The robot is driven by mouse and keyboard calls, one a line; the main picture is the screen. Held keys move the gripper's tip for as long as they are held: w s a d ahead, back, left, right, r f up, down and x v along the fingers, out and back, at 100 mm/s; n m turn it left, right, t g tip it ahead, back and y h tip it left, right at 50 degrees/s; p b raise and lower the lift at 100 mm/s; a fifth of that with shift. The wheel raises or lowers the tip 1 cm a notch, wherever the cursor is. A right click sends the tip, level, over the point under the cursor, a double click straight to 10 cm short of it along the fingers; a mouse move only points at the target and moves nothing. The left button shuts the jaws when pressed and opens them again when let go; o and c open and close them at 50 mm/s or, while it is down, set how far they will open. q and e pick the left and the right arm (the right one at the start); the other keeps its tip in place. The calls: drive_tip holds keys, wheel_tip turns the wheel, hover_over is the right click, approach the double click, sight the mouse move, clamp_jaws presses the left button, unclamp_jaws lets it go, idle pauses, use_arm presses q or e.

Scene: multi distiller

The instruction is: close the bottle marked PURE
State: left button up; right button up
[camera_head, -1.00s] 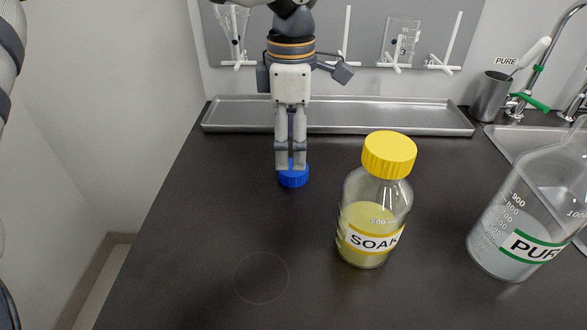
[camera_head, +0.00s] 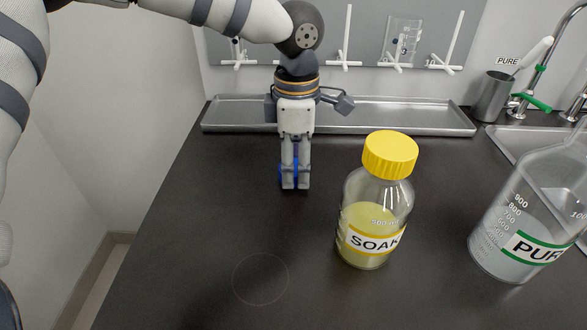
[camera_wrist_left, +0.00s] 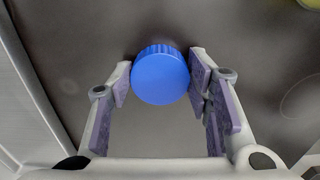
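The bottle marked PURE (camera_head: 503,235) is clear, with a green-edged label and pale liquid, and stands at the right edge of the head view. Its top is cut off there. A blue ribbed cap (camera_wrist_left: 160,76) sits between the fingertips of my left gripper (camera_wrist_left: 160,72) in the wrist view, nearly filling the gap. In the head view the fingers of my left gripper (camera_head: 296,182) stand low over the counter and hide most of the cap. I cannot tell whether they squeeze it. My right gripper is not in view.
A yellow-capped bottle marked SOAK (camera_head: 370,230) stands between my left gripper and the PURE bottle. A metal tray (camera_head: 400,115) lies along the back wall. A sink (camera_head: 510,140) and tap are at the right. The counter's front left is clear, with a thin circle outline.

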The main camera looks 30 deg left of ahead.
sight(296, 167)
use_arm(q)
drive_tip(key=shift+c, duration=0.4)
wheel_tip(296, 167, up, 10)
idle(0.3)
idle(0.3)
